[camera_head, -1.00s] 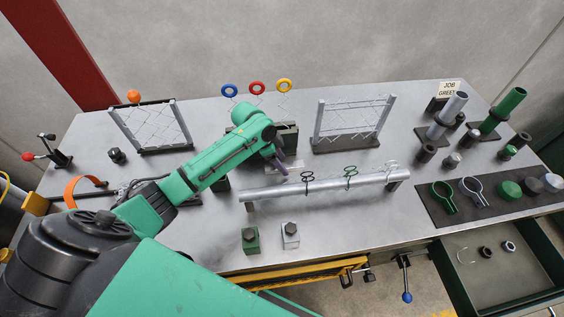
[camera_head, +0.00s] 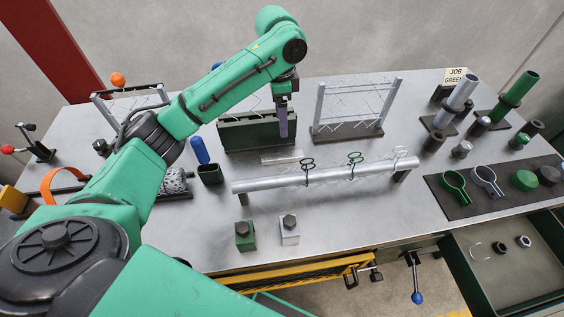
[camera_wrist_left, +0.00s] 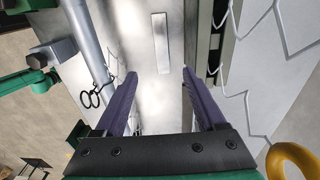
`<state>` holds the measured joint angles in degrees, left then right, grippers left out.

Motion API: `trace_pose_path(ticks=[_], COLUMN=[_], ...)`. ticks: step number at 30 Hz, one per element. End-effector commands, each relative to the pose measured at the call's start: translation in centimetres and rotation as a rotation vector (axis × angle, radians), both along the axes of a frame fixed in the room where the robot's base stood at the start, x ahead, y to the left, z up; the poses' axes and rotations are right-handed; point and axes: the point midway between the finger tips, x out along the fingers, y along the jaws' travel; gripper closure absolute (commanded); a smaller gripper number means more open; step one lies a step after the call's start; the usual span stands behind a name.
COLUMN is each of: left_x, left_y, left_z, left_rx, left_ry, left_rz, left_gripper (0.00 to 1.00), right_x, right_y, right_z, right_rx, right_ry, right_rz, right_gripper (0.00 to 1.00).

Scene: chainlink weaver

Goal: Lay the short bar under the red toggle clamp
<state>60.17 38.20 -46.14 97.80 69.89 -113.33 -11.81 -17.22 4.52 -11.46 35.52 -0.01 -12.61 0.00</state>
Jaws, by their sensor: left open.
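A short pale flat bar (camera_head: 282,157) lies on the table between the long silver tube and the dark green slotted block. It also shows in the left wrist view (camera_wrist_left: 160,42), beyond and between the fingertips. My left gripper (camera_head: 283,134) points down above the table, just behind the bar, with its purple fingers apart. In the left wrist view the gripper (camera_wrist_left: 158,74) is open with nothing between its fingers. The toggle clamp with a red knob (camera_head: 38,146) stands at the table's far left. My right gripper is not in view.
The silver tube (camera_head: 265,184) with hanging rings runs in front of the bar. The dark green block (camera_head: 240,134) stands behind it. A mesh frame (camera_head: 320,108) is to the right.

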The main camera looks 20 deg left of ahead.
Motion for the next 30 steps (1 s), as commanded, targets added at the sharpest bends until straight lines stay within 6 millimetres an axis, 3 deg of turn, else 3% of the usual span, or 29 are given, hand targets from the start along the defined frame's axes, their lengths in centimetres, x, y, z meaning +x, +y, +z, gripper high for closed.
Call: trace_pose_path(ticks=[5,13,20,24,30], left_x=[0.1,0.0,0.1,0.1,0.2], left_y=[0.1,0.2,0.1,0.0,0.0], left_z=[-0.3,-6.7,-9.9,-12.7,-13.9], left_rx=[0.050,0.048,0.047,0.046,0.046], left_ry=[0.011,0.013,0.010,0.009,0.006], left_rz=[0.011,0.010,0.009,0.009,0.008], left_gripper=[0.28,0.28,0.28,0.28,0.28], right_x=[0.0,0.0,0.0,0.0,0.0], right_y=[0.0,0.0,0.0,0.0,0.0], right_z=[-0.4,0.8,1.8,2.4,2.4], right_rx=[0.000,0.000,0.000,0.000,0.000], right_ry=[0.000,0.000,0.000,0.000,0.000], right_rz=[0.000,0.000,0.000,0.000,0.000], right_gripper=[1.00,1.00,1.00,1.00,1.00])
